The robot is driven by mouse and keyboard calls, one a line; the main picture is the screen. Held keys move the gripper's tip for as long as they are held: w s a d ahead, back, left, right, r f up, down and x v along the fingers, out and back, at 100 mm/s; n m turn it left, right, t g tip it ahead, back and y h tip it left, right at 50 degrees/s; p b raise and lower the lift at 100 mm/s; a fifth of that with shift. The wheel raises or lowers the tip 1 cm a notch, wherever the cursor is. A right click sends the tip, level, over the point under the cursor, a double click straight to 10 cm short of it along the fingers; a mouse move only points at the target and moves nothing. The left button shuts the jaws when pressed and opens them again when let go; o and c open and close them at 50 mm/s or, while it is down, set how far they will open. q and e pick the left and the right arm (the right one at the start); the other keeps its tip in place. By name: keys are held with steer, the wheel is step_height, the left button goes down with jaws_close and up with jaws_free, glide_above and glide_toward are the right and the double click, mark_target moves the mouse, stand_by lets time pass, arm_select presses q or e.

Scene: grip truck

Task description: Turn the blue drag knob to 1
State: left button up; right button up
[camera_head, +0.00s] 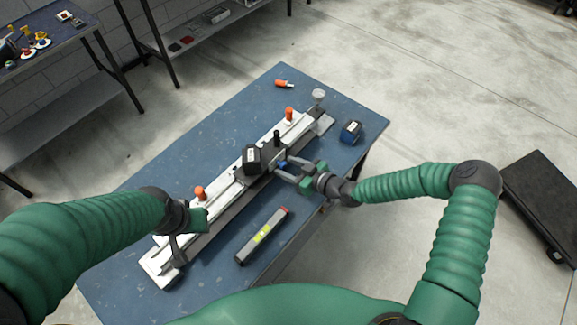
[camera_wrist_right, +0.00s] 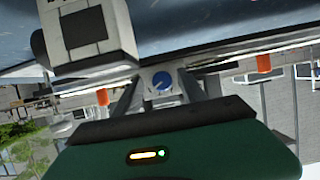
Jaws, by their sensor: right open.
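The blue drag knob (camera_wrist_right: 162,81) is a small round dial with a pale mark on a grey housing, seen in the right wrist view. In the head view it is a small blue spot (camera_head: 282,164) on the long rail device (camera_head: 222,200) on the table. My right gripper (camera_head: 286,169) is open at the knob. In the wrist view its two fingers (camera_wrist_right: 160,88) stand on either side of the knob; I cannot tell whether they touch it. The numbers on the dial are too small to read. My left gripper (camera_head: 184,240) is at the rail's near left end, its jaws unclear.
A black block (camera_head: 251,160) sits on the rail beside the knob. Orange knobs (camera_head: 289,113) (camera_head: 199,192) stand on the rail. A grey bar with a yellow label (camera_head: 262,236), a dark blue box (camera_head: 351,132) and an orange item (camera_head: 284,83) lie on the blue table (camera_head: 150,190).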

steer(key=shift+a, duration=0.15)
steer(key=c, duration=0.3)
jaws_close()
